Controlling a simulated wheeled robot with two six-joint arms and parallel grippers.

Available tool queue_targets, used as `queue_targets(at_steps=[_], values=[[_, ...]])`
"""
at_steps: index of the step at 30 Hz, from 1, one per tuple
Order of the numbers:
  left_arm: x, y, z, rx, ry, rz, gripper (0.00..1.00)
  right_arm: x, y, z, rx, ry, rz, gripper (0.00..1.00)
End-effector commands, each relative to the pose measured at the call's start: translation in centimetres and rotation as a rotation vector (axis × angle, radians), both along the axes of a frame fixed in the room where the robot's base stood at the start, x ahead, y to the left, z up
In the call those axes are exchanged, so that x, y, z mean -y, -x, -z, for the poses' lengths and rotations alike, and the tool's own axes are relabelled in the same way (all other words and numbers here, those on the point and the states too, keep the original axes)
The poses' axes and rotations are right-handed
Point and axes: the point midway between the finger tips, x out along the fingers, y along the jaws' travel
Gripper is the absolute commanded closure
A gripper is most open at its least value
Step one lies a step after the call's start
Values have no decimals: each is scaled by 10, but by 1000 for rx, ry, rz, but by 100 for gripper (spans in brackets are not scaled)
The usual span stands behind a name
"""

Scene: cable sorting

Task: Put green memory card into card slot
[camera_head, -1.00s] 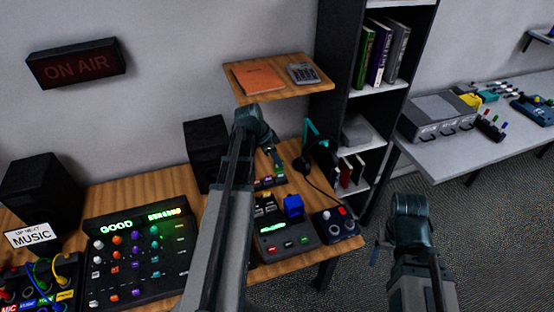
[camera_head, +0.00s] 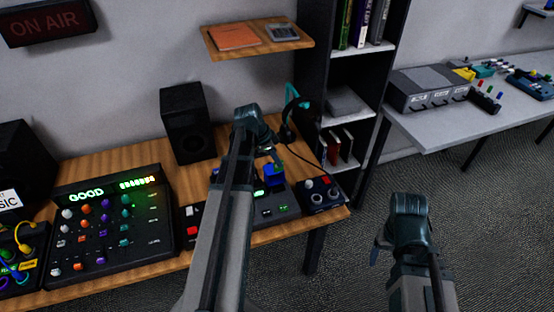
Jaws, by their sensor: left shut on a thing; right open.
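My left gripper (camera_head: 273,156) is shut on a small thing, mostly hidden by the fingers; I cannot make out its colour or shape. It is over the right part of the desk, just above a dark device (camera_head: 283,209) with a small green-lit display. A blue block (camera_head: 274,174) shows on the device close under the fingertips; I cannot tell whether they touch. My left arm covers the device's left part. I cannot make out the card slot or clearly pick out the green memory card. My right gripper (camera_head: 380,250) is open and empty, over the floor right of the desk.
A small control box (camera_head: 321,194) with knobs stands right of the device, near the desk's (camera_head: 180,262) right end. A headphone stand (camera_head: 291,97) and a black speaker (camera_head: 188,124) stand behind. A mixer panel (camera_head: 105,225) lies left. A wooden shelf (camera_head: 258,46) hangs above.

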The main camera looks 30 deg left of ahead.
Motion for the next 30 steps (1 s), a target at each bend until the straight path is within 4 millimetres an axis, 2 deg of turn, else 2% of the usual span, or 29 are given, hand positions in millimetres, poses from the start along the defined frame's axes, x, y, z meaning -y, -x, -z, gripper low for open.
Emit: queue_targets(at_steps=[1, 3, 17, 30], values=[[0, 0, 20, 0, 0, 0, 100, 0, 0, 20, 0, 0, -1, 24], [0, 0, 27, 0, 0, 0, 100, 0, 0, 27, 0, 0, -1, 24], [1, 0, 34, 0, 0, 0, 100, 0, 0, 34, 0, 0, -1, 24], [0, 0, 69, 0, 0, 0, 100, 0, 0, 69, 0, 0, -1, 24]])
